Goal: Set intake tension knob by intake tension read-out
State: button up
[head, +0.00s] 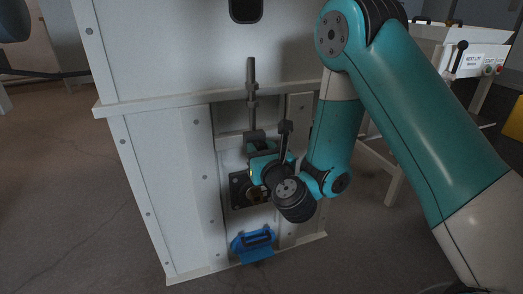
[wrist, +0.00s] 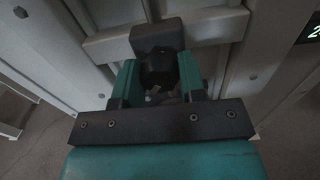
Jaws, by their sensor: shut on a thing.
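A black faceted knob (wrist: 158,68) sits between the two teal fingers of my gripper (wrist: 157,82) in the wrist view. The fingers are shut on its sides. In the head view my gripper (head: 258,163) is at the recessed front of the white cabinet, and the arm and wrist hide the knob. A dark read-out (wrist: 311,27) is cut off at the right edge of the wrist view. Only a lit green digit, seemingly a 2, shows; the rest of the value is out of frame.
A grey rod with a dark block (head: 254,136) stands just above my gripper. A dark plate with a brass fitting (head: 254,195) is just below. A blue bracket (head: 253,243) is low on the white cabinet (head: 160,170). Floor to the left is clear.

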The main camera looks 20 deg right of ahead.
jog(key=n+p, duration=0.1)
jog(key=n, duration=0.3)
jog(key=shift+r, duration=0.1)
jog(key=n+p, duration=0.2)
jog(key=n, duration=0.1)
jog(key=shift+n, duration=0.4)
jog(key=n+p, duration=0.2)
jog(key=n, duration=0.2)
jog(key=shift+a, duration=0.1)
jog(key=shift+n+p, duration=1)
jog(key=shift+n, duration=0.9)
jog(key=o, duration=0.9)
jog(key=shift+s+f, duration=0.15)
jog(key=shift+f, duration=0.05)
